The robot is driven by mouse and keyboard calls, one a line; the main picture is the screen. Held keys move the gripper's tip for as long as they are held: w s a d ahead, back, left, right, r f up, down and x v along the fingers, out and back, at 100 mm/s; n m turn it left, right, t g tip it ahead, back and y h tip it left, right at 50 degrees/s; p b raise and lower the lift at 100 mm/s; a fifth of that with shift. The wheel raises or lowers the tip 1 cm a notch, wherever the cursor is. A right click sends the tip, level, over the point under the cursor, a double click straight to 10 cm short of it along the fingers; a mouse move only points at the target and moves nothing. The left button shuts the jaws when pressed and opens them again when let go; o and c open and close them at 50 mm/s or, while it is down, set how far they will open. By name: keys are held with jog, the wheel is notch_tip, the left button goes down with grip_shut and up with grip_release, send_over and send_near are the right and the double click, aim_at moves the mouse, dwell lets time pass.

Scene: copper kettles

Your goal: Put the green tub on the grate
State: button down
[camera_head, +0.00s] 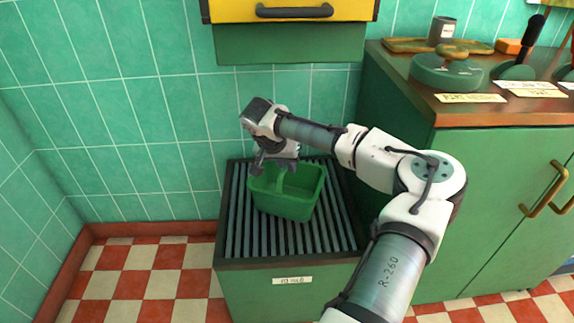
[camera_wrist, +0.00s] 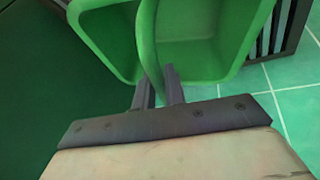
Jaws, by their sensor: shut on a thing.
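The green tub (camera_head: 288,203) is an open-topped container with a handle or divider across its middle. In the head view it is upright over the dark slatted grate (camera_head: 240,225), near its middle. I cannot tell whether its base touches the slats. My gripper (camera_head: 272,168) is above the tub, shut on its middle strip. In the wrist view the two fingers (camera_wrist: 158,90) pinch the strip of the tub (camera_wrist: 205,35), with an open compartment on each side. Part of the grate (camera_wrist: 292,25) shows at the upper right there.
A yellow drawer front (camera_head: 290,10) hangs above. Tiled wall lies behind; checkered floor is clear at left.

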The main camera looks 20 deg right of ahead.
jog(key=c, duration=1.5)
grip_release()
jog(key=shift+f, duration=0.1)
jog(key=shift+o, duration=0.2)
jog(key=p+v, duration=0.1)
jog(key=v, duration=0.6)
jog(key=shift+r, duration=0.35)
jog(key=shift+a, duration=0.15)
